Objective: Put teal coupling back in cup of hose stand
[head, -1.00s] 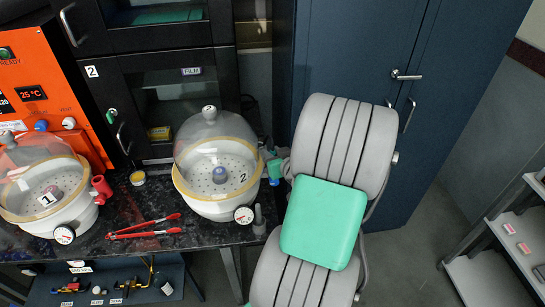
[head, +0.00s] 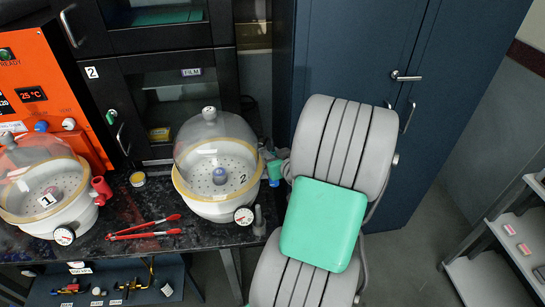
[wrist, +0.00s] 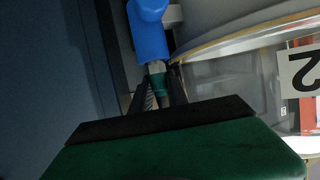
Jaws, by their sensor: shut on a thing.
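In the wrist view, my gripper (wrist: 161,92) is shut on the teal coupling (wrist: 158,82), a small teal piece between the dark fingertips. A silvery end of it points towards a blue fitting (wrist: 148,35); I cannot tell whether they touch. In the head view the blue fitting (head: 274,183) shows beside the right rim of glass vessel 2 (head: 217,165). My arm covers much of the area there, and the coupling is not clear. A small grey upright piece (head: 259,221) at the bench's right edge may be the hose stand; its cup is not clear.
Vessel 1 (head: 45,190) with a red fitting (head: 101,188) stands at the left. Red tongs (head: 145,230) lie on the dark bench. A pressure gauge (head: 244,215) sits close to the grey upright. A blue cabinet (head: 345,60) stands behind my arm.

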